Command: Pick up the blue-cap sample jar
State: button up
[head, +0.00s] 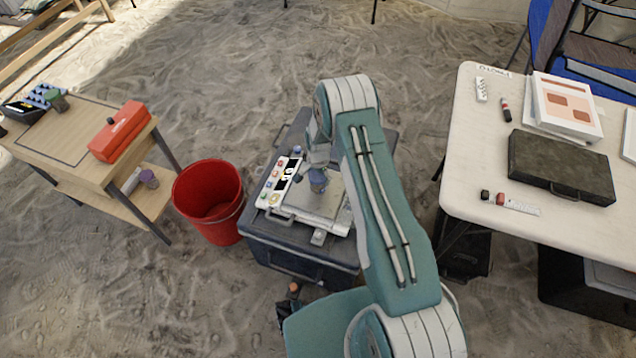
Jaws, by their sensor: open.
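A small jar with a blue-purple cap (318,176) stands on a light grey flat case (325,204) on top of the dark box in the middle. My gripper (318,163) hangs down from the teal arm, right at the far side of this jar. It is open, but its fingers are small and partly hidden by the arm, so I cannot tell whether they touch the jar. Another jar with a purple-blue cap (149,177) is on the lower shelf of the wooden table at the left.
The dark box (258,228) also carries a white panel with coloured buttons (279,185). A red bucket (209,196) stands left of it. The wooden table holds a red toolbox (119,131). A white table (470,150) with a black case (562,167) is at the right. Sandy floor lies between.

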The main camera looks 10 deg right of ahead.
jog(key=shift+f, duration=0.6)
jog(key=c, duration=1)
jog(key=shift+c, duration=0.2)
